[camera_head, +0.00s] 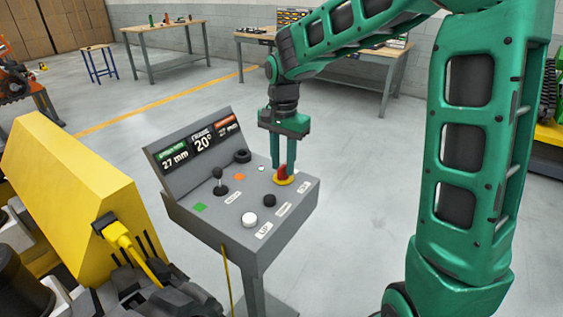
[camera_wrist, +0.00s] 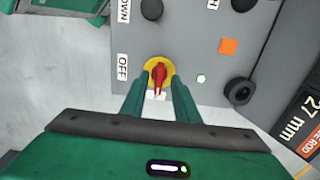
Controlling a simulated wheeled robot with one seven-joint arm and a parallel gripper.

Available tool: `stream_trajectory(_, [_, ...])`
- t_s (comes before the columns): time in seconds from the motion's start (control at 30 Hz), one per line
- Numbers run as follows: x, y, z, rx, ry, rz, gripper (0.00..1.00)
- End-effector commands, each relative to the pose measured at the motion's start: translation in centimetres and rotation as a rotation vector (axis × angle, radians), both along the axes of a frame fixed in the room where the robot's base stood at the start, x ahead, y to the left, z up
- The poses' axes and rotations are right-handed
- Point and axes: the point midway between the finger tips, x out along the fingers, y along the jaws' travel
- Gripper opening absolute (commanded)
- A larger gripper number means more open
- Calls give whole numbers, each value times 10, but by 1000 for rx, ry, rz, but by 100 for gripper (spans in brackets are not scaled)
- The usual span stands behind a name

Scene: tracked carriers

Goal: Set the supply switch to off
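The supply switch (camera_wrist: 159,73) is a red handle on a yellow round base, at the near right part of the grey control panel in the head view (camera_head: 283,178). In the wrist view, its handle lies roughly up-down in the picture, with the OFF label (camera_wrist: 122,67) to its left. A second white label below it is mostly hidden by my fingers. My gripper (camera_wrist: 161,84) is over the switch, pointing down, with its two fingers apart on either side of the red handle. A small gap seems to show; contact cannot be made out.
The panel (camera_head: 182,219) also has a black lever (camera_head: 219,180), a white button (camera_head: 249,219), a black button (camera_head: 269,200) and a black knob (camera_head: 242,156). A sloped display board stands at its back. Yellow machinery (camera_head: 85,190) is close on the left. Floor right of the panel is clear.

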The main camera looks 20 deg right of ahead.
Motion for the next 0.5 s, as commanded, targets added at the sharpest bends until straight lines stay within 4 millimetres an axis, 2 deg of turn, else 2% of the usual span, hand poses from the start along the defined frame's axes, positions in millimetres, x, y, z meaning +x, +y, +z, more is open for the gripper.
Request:
stream_trajectory(0.1, [0, 0, 0, 0, 0, 0, 26])
stream_trajectory(0.2, [0, 0, 0, 0, 0, 0, 2])
stream_trajectory(0.5, [1, 1, 1, 1, -3, 8, 0])
